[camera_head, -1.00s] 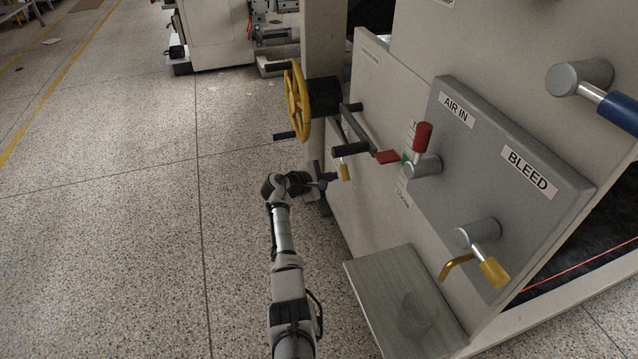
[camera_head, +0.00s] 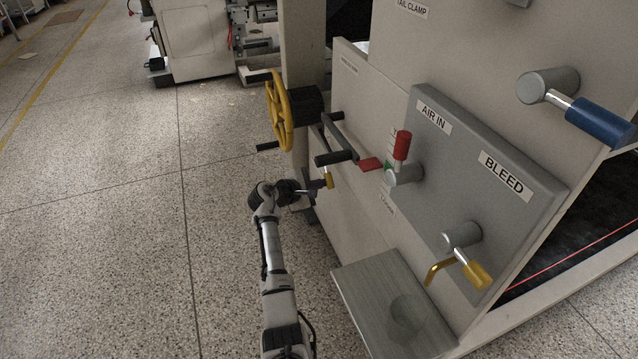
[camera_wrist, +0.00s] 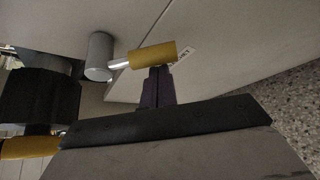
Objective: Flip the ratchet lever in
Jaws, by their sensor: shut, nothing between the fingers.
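A short lever with a yellow grip (camera_head: 328,178) sits low on the machine's side panel, under the handwheel; it is likely the ratchet lever, though no label is readable. In the wrist view, its yellow grip (camera_wrist: 152,55) is on a thin steel rod from a round grey hub (camera_wrist: 99,57). My gripper (camera_head: 319,184) is beside the lever. In the wrist view, my gripper's purple fingers (camera_wrist: 158,86) are shut together, with nothing between them. Their tips are right at the yellow grip's underside; I cannot tell whether they touch it.
The yellow handwheel (camera_head: 279,112) and a dark crank (camera_head: 332,157) stick out just above my gripper. A red-handled valve (camera_head: 402,146), a yellow bleed lever (camera_head: 476,274) and a grey step (camera_head: 385,310) are to the right. Open floor (camera_head: 120,230) lies left.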

